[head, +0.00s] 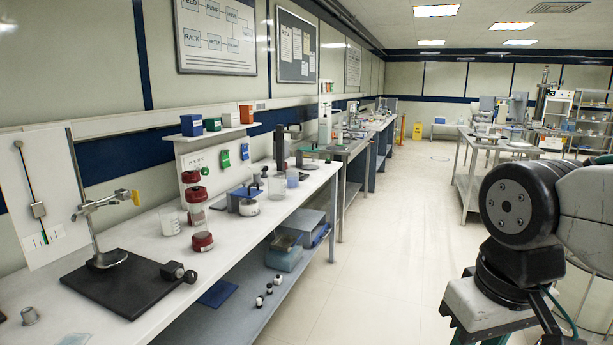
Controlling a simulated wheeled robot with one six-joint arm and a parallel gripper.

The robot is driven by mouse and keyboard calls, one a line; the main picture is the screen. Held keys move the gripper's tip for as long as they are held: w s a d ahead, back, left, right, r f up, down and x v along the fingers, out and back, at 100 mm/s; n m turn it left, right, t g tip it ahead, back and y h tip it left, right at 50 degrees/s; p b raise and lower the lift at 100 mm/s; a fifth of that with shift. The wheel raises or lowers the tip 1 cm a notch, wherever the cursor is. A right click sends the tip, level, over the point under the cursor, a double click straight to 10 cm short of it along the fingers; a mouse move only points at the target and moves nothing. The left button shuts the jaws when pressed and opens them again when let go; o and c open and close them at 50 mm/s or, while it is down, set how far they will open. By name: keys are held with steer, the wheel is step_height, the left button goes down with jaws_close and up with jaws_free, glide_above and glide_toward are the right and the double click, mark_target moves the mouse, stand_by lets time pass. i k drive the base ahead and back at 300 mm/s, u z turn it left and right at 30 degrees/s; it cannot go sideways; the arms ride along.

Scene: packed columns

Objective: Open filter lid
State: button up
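No part is clearly recognizable as the filter lid. Clear cylinders with dark red ends (195,215) stand on the white bench (127,268) at the left; they may be the filter, but I cannot tell. The lowest red end (202,242) sits on the bench top. My grey and black arm links fill the right side of the view. My gripper is not in view.
A stand with a clamp (105,235) rises from a black base plate at the near left. Blue boxes (285,253) sit on the shelf below. The floor (375,260) between bench and right-hand tables is clear.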

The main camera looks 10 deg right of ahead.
mark_target(243, 193)
steer(key=z, duration=0.05)
steer(key=i, duration=2.35)
steer(key=u, duration=0.75)
